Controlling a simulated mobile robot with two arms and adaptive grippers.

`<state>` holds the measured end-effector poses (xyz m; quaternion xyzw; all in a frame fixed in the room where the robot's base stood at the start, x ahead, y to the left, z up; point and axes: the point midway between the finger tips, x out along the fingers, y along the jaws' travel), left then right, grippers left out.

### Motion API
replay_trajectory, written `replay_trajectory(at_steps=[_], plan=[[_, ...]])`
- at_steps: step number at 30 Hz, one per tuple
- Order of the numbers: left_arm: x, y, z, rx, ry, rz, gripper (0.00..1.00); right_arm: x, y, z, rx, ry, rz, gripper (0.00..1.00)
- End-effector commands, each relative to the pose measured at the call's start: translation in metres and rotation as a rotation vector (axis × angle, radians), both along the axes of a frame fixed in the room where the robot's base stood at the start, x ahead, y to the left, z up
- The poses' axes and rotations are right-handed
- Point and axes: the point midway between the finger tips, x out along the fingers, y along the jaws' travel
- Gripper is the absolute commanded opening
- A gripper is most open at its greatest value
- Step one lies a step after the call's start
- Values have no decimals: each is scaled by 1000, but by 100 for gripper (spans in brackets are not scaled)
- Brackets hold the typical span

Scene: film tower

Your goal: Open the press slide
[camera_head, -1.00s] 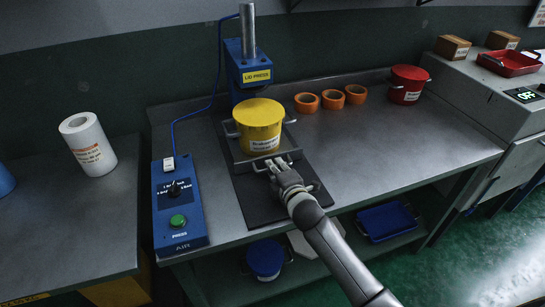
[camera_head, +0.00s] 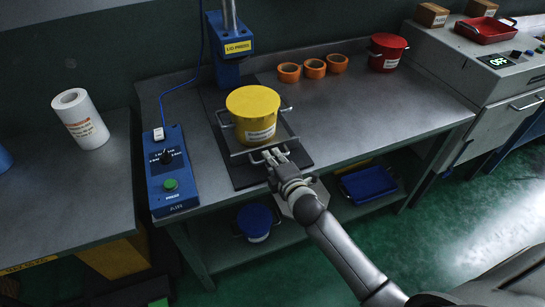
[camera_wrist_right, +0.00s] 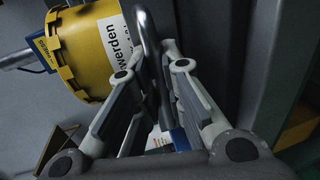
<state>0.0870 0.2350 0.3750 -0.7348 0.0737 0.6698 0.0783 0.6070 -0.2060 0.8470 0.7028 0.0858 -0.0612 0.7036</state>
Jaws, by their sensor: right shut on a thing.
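The press slide (camera_head: 228,143) is a grey metal tray on a dark base plate (camera_head: 246,176). It stands pulled forward, clear of the blue lid press (camera_head: 232,62). A yellow lidded pot (camera_head: 253,112) with a white label sits on it. My right gripper (camera_head: 273,157) is shut on the slide's front handle; the bar of the handle (camera_wrist_right: 150,50) passes between the fingers in the right wrist view. The yellow pot (camera_wrist_right: 85,50) shows there beyond the handle. My left gripper is not in view.
A blue control box (camera_head: 170,172) with a green button stands left of the slide. Orange tape rolls (camera_head: 313,68) and a red pot (camera_head: 387,51) stand at the back. A white roll (camera_head: 80,119) is on the left table. The bench (camera_head: 380,110) right of the slide is clear.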

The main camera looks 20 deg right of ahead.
Motion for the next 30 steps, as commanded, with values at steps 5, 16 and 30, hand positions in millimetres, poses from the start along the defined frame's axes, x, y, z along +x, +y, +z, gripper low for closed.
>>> replay_trajectory(at_steps=[5, 16, 30], plan=[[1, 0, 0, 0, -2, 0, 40, 0, -1, -1, 0, 2, -2, 18], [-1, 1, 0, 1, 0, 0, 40, -2, 0, 0, 0, 1, -1, 19], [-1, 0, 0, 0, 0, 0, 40, -70, -3, 13, 0, 4, -1, 19]])
